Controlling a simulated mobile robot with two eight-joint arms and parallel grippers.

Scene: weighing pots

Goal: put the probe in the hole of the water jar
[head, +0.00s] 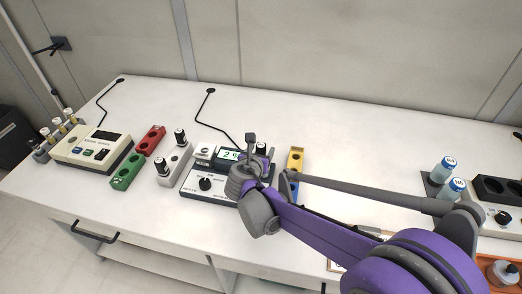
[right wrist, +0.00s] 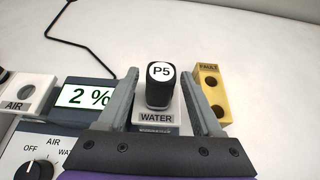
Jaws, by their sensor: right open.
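A black probe with a white cap marked P5 (right wrist: 161,82) stands upright in the right wrist view. Its lower end is in a white block labelled WATER (right wrist: 156,117), so the hole itself is hidden. My right gripper (right wrist: 160,73) is open, with one finger on each side of the probe; I cannot tell whether either touches it. In the head view my right gripper (head: 251,146) is over the right side of the meter, and the probe top (head: 262,147) shows just beside it. My left gripper is out of view.
A yellow block marked FAULT (right wrist: 212,93) stands right of the probe.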

